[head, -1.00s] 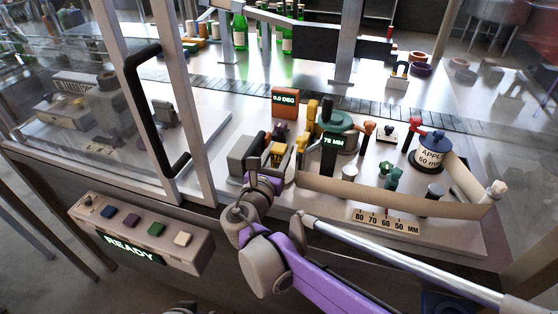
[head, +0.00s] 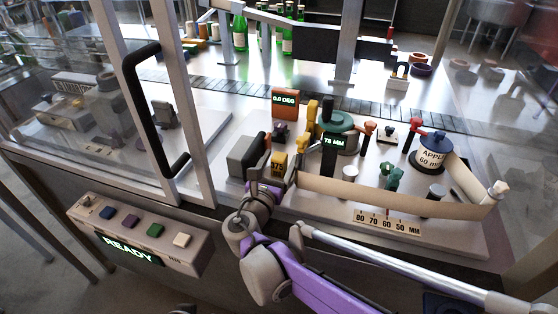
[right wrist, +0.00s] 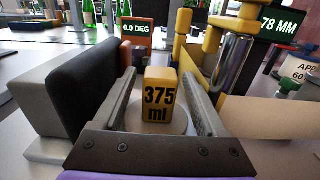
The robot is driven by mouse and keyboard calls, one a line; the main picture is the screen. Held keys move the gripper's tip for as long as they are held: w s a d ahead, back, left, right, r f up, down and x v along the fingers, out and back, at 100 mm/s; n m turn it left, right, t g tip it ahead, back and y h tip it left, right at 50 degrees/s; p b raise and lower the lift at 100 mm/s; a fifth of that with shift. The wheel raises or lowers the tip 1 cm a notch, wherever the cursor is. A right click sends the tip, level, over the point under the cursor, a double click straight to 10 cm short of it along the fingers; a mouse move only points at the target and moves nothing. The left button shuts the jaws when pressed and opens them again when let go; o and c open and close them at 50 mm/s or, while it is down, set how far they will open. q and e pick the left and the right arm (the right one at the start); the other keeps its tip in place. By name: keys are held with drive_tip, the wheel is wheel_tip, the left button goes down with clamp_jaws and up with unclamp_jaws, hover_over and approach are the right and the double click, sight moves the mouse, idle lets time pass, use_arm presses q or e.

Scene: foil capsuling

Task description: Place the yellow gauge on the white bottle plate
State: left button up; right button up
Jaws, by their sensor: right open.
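The yellow gauge (right wrist: 160,97), marked 375 ml, stands upright on the round white bottle plate (right wrist: 183,127) in the right wrist view. The gauge also shows in the head view (head: 278,161), just beyond my right gripper (head: 276,168). My right gripper is open, with its two grey fingers on either side of the gauge and visible gaps between them and it. The gauge hides part of the plate. My left gripper is in neither view.
A grey and black block (right wrist: 82,88) stands close left of my fingers. Yellow posts and a metal cylinder (right wrist: 234,62) stand close right. An orange 0.0 DEG display (head: 285,103) is behind. A tan strip (head: 390,198) extends right, and a door frame (head: 182,100) stands left.

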drive_tip(key=shift+r, duration=0.2)
drive_tip(key=v, duration=1.2)
drive_tip(key=shift+c, duration=0.2)
idle(0.6)
